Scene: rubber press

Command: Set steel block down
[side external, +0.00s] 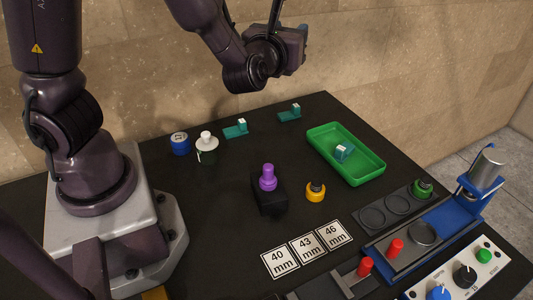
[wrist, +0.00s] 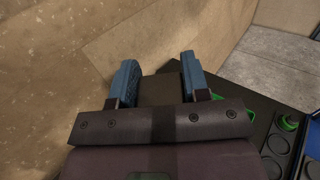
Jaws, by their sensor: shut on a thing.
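My gripper (wrist: 158,68) shows in the wrist view with its two blue fingers on either side of a dark block (wrist: 161,91), which I take to be the steel block. The fingers are shut on it. In the side external view my gripper's body (side external: 291,48) is high above the back of the black table, in front of the wall, well clear of everything on it. The held block cannot be made out in that view.
On the black table (side external: 215,215) are a black block with a purple knobbed piece (side external: 268,177), a yellow-based piece (side external: 315,192), a green tray (side external: 372,168), teal pieces at the back (side external: 237,130), number cards (side external: 307,248) and a blue press (side external: 470,205).

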